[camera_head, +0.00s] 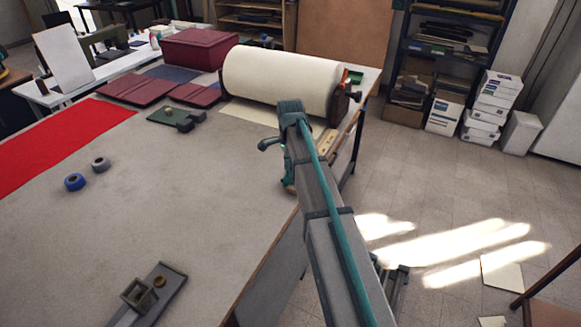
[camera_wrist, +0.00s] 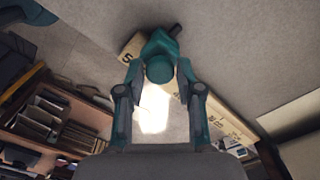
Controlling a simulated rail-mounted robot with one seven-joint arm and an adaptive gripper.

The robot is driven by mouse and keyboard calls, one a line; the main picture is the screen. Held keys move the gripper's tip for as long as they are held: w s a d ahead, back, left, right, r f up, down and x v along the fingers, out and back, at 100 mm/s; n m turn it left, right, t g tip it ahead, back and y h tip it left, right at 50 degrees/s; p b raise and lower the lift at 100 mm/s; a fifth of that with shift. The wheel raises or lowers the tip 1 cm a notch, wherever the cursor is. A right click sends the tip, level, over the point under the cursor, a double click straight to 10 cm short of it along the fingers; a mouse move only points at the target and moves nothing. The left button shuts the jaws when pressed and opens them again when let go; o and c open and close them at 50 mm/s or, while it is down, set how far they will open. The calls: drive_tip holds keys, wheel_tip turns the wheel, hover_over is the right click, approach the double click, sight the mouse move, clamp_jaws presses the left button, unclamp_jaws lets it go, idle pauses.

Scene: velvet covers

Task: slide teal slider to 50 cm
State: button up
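The teal slider (camera_wrist: 160,62) has a round teal knob and a dark stub pointing up and right in the wrist view. It sits across the pale wooden scale (camera_wrist: 213,112), close to a dark "5" printed on it. In the head view the scale (camera_head: 327,143) runs along the table's right edge; the slider cannot be clearly made out there behind my arm. My gripper (camera_wrist: 160,72) has its fingers on either side of the knob. Whether they touch it is unclear. In the head view my gripper (camera_head: 289,186) points down at the table edge.
A large cream roll (camera_head: 280,82) lies behind my gripper, with dark red covers (camera_head: 140,88) and a box (camera_head: 198,48) to its left. Blue (camera_head: 75,182) and grey (camera_head: 100,164) tape rolls lie left on the table. The table's middle is clear.

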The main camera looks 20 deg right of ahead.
drive_tip(key=shift+o, duration=1.1)
wheel_tip(320, 180, up, 12)
